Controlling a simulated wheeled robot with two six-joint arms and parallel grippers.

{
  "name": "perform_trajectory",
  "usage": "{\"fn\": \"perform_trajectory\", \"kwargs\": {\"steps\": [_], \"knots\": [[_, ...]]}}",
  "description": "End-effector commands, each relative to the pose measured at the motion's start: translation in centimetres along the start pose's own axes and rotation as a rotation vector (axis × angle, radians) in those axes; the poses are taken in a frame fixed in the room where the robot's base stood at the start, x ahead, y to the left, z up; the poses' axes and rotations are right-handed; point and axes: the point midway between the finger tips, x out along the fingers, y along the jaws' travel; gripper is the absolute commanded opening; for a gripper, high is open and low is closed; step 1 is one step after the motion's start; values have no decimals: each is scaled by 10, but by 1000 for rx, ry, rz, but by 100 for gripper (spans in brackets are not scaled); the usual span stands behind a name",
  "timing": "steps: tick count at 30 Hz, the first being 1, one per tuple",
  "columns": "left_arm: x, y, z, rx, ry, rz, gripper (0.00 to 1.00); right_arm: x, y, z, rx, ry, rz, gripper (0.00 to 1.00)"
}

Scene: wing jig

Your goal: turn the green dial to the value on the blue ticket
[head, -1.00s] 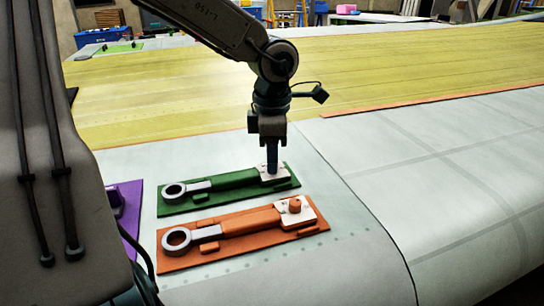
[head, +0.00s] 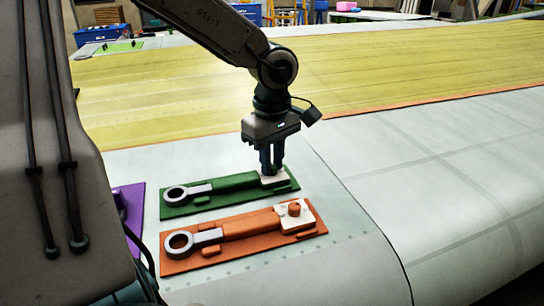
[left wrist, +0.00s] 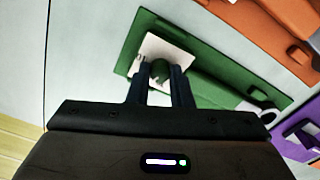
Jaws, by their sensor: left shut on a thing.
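The green tool board (head: 225,190) lies flat on the pale wing skin, with a ring-ended wrench shape along it. At its right end is a white dial plate (head: 273,181). My left gripper (head: 272,168) points down over this plate. In the left wrist view its two fingers are closed around the green dial knob (left wrist: 160,71) on the white plate (left wrist: 153,51). Dark marks show at the plate's edge, too small to read. My right gripper is not in view. I see no blue ticket.
An orange board (head: 243,238) with its own white plate and orange knob (head: 294,209) lies just in front. A purple board (head: 129,209) is at the left, partly hidden by my body. The wing surface at the right is clear.

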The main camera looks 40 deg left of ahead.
Motion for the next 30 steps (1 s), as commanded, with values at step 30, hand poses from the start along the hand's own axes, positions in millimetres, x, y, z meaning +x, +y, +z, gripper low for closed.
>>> {"fn": "perform_trajectory", "kwargs": {"steps": [30], "knots": [[1, -1, 0, 139, -1, -2, 29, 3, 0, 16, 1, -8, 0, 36]]}}
